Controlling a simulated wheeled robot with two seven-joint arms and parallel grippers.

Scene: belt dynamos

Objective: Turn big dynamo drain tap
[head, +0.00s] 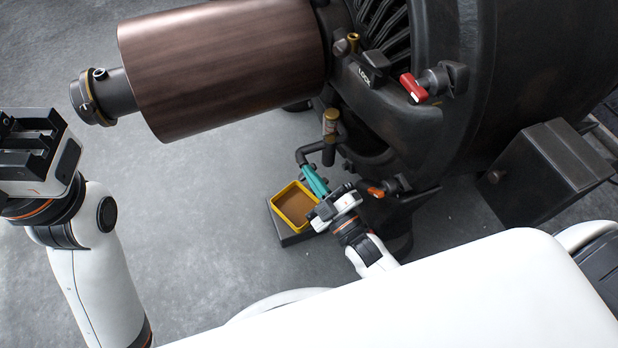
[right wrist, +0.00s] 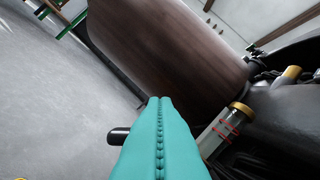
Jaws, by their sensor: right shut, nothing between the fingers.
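The big dynamo (head: 470,110) fills the upper right of the head view. A black bent pipe (head: 303,155) with a brass-capped sight glass (head: 330,122) comes off its lower side. A small orange handle (head: 376,192) sits lower on the frame, right of my gripper. I cannot tell which fitting is the drain tap. My right gripper (head: 308,170) is shut and empty, its teal fingers close to the bent pipe; contact is unclear. In the right wrist view the closed fingers (right wrist: 158,105) hide part of a dark rod (right wrist: 118,135). My left gripper (head: 30,140) is far left; its jaw state is unclear.
A yellow-rimmed tray (head: 276,208) with brown contents sits below my right gripper. A brown drum (head: 220,65) juts left from the dynamo. A red lever (head: 412,88) and black LOCK tag (head: 366,74) are higher up. A dark box (head: 545,175) stands right. Left floor is clear.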

